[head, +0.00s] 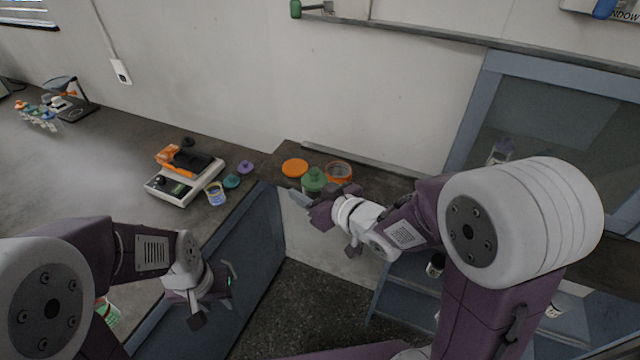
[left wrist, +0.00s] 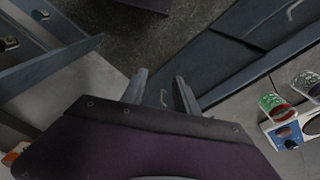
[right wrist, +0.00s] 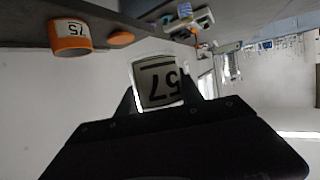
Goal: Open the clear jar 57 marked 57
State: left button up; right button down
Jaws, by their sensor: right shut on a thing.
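The clear jar 57 (right wrist: 158,84) is between the fingers of my right gripper (right wrist: 162,102), its label upside down in the right wrist view. In the head view, my right gripper (head: 318,205) is at the back bench, and a green lid (head: 313,180) shows just above it. The lid seems to sit on the jar; the gripper hides most of the jar there. My left gripper (head: 212,298) is open and empty, low in front of the left bench, away from the jar. Its parted fingers also show in the left wrist view (left wrist: 162,92).
An orange jar (head: 338,172) and an orange lid (head: 295,168) are on the bench close by my right gripper. A scale (head: 185,182), teal lid (head: 231,181), purple lid (head: 245,167) and small jar (head: 215,194) stand on the left bench. A gap lies between the benches.

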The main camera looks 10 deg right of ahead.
pick_arm(q)
jog(key=o, duration=0.8)
jog(key=shift+s+n, duration=0.3)
jog(key=shift+s, duration=0.05)
jog(key=shift+o, duration=0.4)
jog(key=shift+s+a+r+n+g, duration=0.1)
jog(key=shift+s+r+n+g, duration=0.2)
jog(key=shift+s+g, duration=0.4)
jog(key=w+r+n+y, duration=0.1)
jog(key=w+r, duration=0.7)
jog(key=r, duration=0.1)
notch_tip(320, 180, up, 24)
jog(key=m+t+h, duration=0.1)
jog(key=m+t, duration=0.2)
jog(key=t, duration=0.2)
send_over(314, 171)
jog(key=s+a, duration=0.3)
jog(key=a, duration=0.1)
jog(key=shift+s+d+f, duration=0.65)
jog(key=shift+d+f, duration=0.3)
jog(key=shift+d, duration=0.8)
jog(key=shift+m, duration=0.3)
jog(key=x, duration=1.1)
jog(key=shift+s+d+f, duration=0.1)
jog(key=shift+d+f, duration=0.1)
